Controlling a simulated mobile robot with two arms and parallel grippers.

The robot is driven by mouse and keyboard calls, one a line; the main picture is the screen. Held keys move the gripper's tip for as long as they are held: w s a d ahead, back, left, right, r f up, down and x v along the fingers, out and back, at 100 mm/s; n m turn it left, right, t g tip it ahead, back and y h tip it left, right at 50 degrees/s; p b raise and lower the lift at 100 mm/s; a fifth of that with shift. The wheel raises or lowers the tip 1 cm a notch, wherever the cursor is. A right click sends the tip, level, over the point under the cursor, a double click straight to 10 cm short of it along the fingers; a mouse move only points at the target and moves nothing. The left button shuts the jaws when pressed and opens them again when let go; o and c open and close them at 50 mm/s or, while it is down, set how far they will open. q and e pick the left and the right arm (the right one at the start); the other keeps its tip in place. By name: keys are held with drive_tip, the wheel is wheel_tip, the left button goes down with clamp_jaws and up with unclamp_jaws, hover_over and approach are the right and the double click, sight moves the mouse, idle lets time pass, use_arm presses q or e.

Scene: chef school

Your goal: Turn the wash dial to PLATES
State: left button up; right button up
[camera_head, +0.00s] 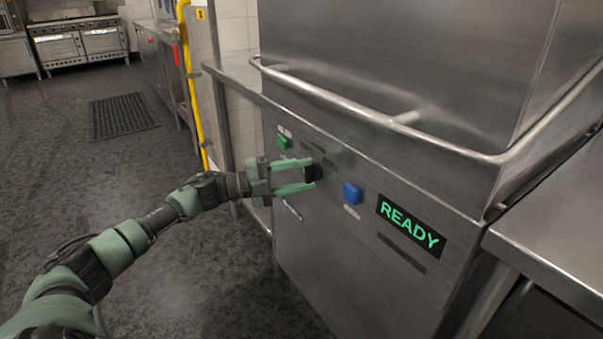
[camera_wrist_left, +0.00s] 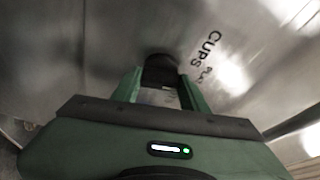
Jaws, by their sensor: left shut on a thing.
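The wash dial is a dark knob (camera_head: 314,172) on the steel front of the dishwasher. My left gripper (camera_head: 308,174) reaches it from the left and is shut on it, one green finger on each side. In the left wrist view the dial (camera_wrist_left: 161,68) sits between the fingertips of my left gripper (camera_wrist_left: 162,84). The CUPS label (camera_wrist_left: 210,49) and part of a PLA... label (camera_wrist_left: 208,75) show to the right of the dial there. The dial's pointer is hidden or too dark to read. My right gripper is not in view.
A green button (camera_head: 283,141) is left of the dial and a blue button (camera_head: 352,193) right of it. A display (camera_head: 411,225) reads READY. A bar handle (camera_head: 400,123) runs along the hood above. A steel counter (camera_head: 555,245) stands at right; floor at left is open.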

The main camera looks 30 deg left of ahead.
use_arm(q)
drive_tip(key=shift+m, duration=1)
drive_tip(key=shift+p, duration=0.3)
drive_tip(key=o, duration=1.4)
drive_tip(key=shift+r+v, duration=0.2)
drive_tip(key=shift+v, duration=3.65)
